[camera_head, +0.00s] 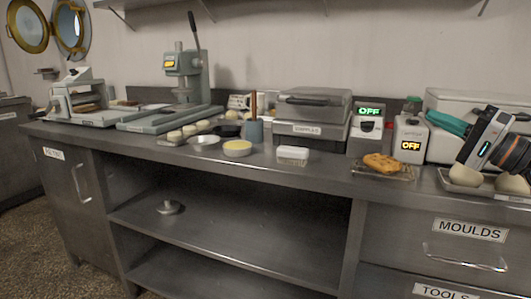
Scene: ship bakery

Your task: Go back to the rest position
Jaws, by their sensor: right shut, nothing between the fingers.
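My right gripper (434,117) shows at the right edge, with its teal fingers pointing left and its silver and black body behind them. The fingers are shut with nothing between them. It is above the right part of the counter (330,178), in front of a pale box-shaped appliance (470,102) and above a tray with pale dough balls (465,177). My left gripper is not in view.
A waffle iron (312,105), two small boxes reading OFF (370,125), a rack with a golden waffle (383,163), bowls (237,148) and a lever press (187,70) stand on the counter. Open shelves (235,230) and drawers (465,250) are below.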

